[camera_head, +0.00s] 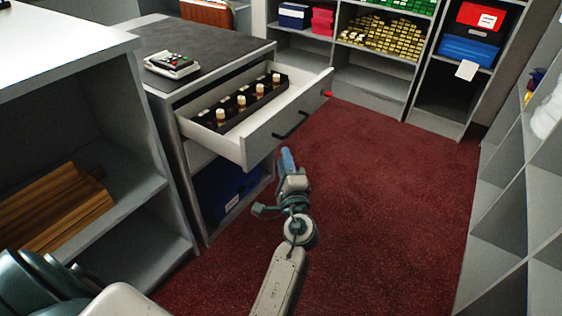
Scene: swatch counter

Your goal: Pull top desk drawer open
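The top drawer (246,146) of the grey desk (213,78) stands pulled out, with its inside showing. Its white front carries a dark handle (291,124). In the drawer lies a dark tray (249,115) with several cream-capped bottles.
A calculator-like device (172,63) lies on the desk top. A blue bin (226,186) sits in the open space under the drawer. Shelving with wooden boards (60,208) stands at left, and grey shelves (500,215) at right. Red carpet (390,190) between is clear.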

